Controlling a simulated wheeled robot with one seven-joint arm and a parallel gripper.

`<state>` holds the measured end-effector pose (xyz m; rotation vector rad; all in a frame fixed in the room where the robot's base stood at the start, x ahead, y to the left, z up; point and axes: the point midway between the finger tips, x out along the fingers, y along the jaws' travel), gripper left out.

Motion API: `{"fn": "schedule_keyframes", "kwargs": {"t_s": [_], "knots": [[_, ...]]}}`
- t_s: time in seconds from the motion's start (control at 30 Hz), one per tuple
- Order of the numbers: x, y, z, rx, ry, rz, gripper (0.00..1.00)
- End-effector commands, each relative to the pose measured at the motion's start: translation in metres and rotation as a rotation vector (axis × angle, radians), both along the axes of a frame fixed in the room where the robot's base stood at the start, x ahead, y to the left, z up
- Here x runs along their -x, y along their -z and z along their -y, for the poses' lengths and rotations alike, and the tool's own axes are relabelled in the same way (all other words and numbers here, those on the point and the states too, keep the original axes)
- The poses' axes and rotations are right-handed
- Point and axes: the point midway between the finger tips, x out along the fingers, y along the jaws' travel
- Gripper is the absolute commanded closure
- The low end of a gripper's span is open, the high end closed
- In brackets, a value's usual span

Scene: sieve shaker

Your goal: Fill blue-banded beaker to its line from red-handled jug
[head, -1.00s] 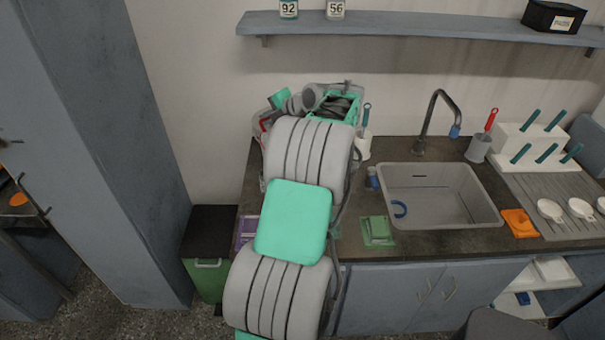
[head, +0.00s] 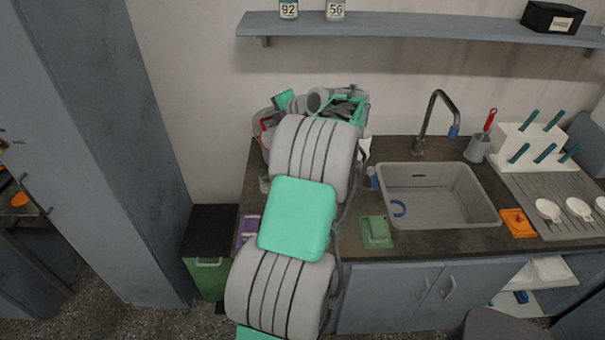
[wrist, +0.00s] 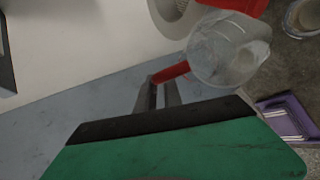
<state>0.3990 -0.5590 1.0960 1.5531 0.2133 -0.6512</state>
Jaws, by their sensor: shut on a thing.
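The clear jug (wrist: 232,50) with the red handle (wrist: 171,72) is in my gripper (wrist: 158,93), whose fingers are shut on the handle in the wrist view. The jug is raised and looks tilted; I cannot tell how much liquid it holds. In the head view the jug (head: 259,123) shows only partly, left of my arm. A round clear vessel (wrist: 303,17) stands on the counter at the top right of the wrist view, cut by the edge. No blue band shows on it, so I cannot tell if it is the beaker. My arm hides much of the counter's left end.
A purple tray (head: 247,230) lies at the counter's left front. A wall shelf (head: 430,27) runs above. A red object (wrist: 246,5) is behind the jug.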

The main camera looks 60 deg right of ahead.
Motion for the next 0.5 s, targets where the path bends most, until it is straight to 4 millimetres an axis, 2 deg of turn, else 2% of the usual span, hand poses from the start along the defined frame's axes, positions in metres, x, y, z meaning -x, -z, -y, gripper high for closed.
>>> {"fn": "schedule_keyframes", "kwargs": {"t_s": [0.5], "knots": [[0.0022, -0.0043, 0.0004, -0.004, 0.000, 0.030, 1.00]]}}
